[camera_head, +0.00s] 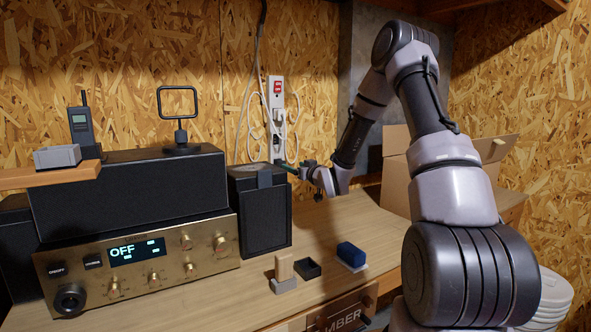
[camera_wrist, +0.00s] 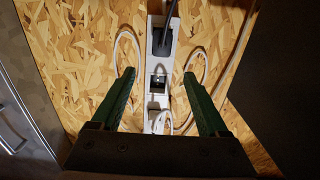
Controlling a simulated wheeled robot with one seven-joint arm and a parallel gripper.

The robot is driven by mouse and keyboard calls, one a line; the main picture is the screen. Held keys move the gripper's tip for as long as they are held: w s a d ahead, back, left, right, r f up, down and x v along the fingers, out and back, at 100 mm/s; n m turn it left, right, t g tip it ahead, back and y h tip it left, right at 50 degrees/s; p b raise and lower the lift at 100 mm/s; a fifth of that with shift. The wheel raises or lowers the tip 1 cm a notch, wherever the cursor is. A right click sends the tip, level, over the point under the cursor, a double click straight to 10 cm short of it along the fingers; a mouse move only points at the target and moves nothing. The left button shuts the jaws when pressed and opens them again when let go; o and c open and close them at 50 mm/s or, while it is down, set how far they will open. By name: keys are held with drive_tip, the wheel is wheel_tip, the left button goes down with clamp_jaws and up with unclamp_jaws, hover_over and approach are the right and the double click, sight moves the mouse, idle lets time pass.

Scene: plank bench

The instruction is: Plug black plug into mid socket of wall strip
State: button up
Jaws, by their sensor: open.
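The white wall strip (camera_head: 278,103) is mounted upright on the chipboard wall, and it also shows in the wrist view (camera_wrist: 153,101). In the wrist view a black plug-like block (camera_wrist: 162,40) with a dark cord sits on the strip's upper part. A smaller dark square (camera_wrist: 157,82) sits below it; whether it is an empty socket or a seated plug I cannot tell. My gripper (camera_wrist: 160,74) is open, its two green fingers apart on either side of the strip with nothing held. In the head view my gripper (camera_head: 293,167) is beside the strip's lower end.
White cords (camera_wrist: 128,48) loop on both sides of the strip. A brass amplifier (camera_head: 140,265) is at left, a cardboard box (camera_head: 397,170) at right. A blue block (camera_head: 351,254) and small holders lie on the bench.

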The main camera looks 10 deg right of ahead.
sight(283, 162)
drive_tip(key=x, duration=1.1)
drive_tip(key=shift+f, duration=0.1)
clamp_jaws()
drive_tip(key=c, duration=0.9)
unclamp_jaws()
clamp_jaws()
drive_tip(key=shift+s+d, duration=0.15)
drive_tip(key=shift+s, duration=0.4)
drive_tip(key=shift+s+d, duration=0.1)
drive_tip(key=shift+s, duration=0.2)
